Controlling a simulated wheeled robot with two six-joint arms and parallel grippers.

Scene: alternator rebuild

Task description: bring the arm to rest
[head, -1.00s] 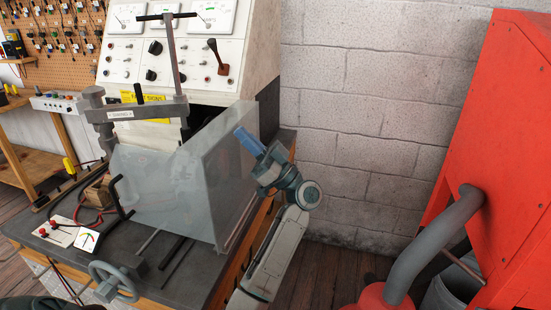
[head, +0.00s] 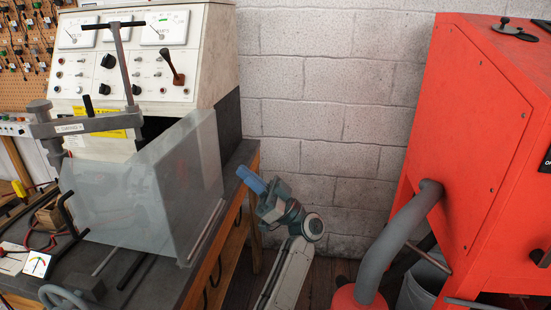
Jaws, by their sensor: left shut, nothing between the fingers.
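My left arm rises from the bottom middle of the head view, between the bench and the red cabinet. Its left gripper (head: 250,179), with blue fingers, points up and to the left. It is shut with nothing in it, near the bench's right edge and in front of the block wall. In the picture it lies just right of the clear guard; I cannot tell the gap in depth. My right gripper is not in view.
A test bench (head: 172,283) carries a clear guard (head: 150,190), a clamp (head: 90,123) and a meter panel (head: 140,65). A red cabinet (head: 470,150) with a grey hose (head: 395,240) stands at right. A block wall (head: 320,110) is behind.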

